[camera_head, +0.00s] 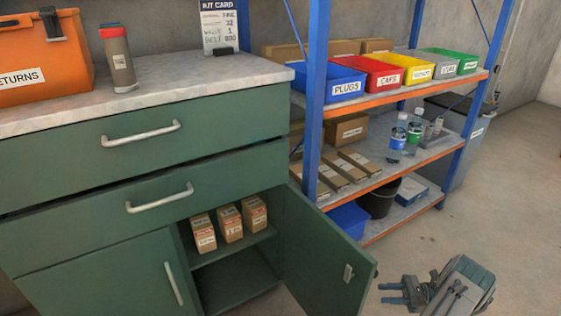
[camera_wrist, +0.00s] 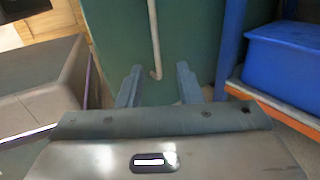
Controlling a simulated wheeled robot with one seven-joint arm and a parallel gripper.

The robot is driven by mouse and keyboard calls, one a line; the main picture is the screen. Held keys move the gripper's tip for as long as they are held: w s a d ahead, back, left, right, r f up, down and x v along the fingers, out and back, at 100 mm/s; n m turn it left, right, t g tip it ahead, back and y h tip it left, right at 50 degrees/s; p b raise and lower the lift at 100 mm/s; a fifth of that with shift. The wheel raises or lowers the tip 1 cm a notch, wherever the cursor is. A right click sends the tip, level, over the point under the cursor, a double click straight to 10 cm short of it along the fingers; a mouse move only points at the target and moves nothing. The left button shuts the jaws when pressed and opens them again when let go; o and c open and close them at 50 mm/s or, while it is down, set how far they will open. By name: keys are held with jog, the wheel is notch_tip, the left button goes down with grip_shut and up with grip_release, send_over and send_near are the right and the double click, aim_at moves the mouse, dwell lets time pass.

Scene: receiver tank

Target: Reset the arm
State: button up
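My gripper (camera_head: 389,293) is at the bottom right in the head view, low over the floor and to the right of the open cabinet door (camera_head: 322,255). The wrist view shows its two fingers (camera_wrist: 158,84) spread apart with nothing between them. Beyond the fingers in that view is a green panel (camera_wrist: 115,40) with a pale bar handle (camera_wrist: 153,40). My folded arm shows at the bottom right edge of the head view.
The green cabinet (camera_head: 150,150) holds several small boxes (camera_head: 229,223) inside its open lower compartment. A blue-post shelf rack (camera_head: 408,98) carries labelled bins. A blue bin (camera_wrist: 287,62) shows at the right of the wrist view. Floor (camera_head: 500,200) is clear at the right.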

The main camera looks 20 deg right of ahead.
jog(key=w+a+r+n+g+h+p, duration=0.3)
jog(key=a+r+p, duration=0.3)
jog(key=r, duration=0.7)
jog(key=w+a+r+n+g+h+p, duration=0.25)
jog(key=a+r+p, duration=0.3)
jog(key=r, duration=0.85)
jog(key=w+a+r+n+g+h+p, duration=0.2)
jog(key=w+a+r+n+g+p, duration=0.25)
jog(key=r, duration=0.85)
jog(key=s+a+r+n+t+h+p, duration=0.2)
jog(key=s+a+r+p, duration=0.4)
jog(key=r, duration=0.5)
jog(key=s+a+r+n+t+h+p, duration=0.2)
jog(key=s+a+r+n+h+p, duration=0.2)
jog(key=r, duration=0.7)
jog(key=s+a+r+n+t+h+p, duration=0.2)
jog(key=s+a+r+n+p, duration=0.4)
jog(key=r+p, duration=0.5)
jog(key=s+a+h+p, duration=0.1)
jog(key=a, duration=0.1)
jog(key=shift+s+a+r, duration=0.15)
jog(key=shift+s+a, duration=0.25)
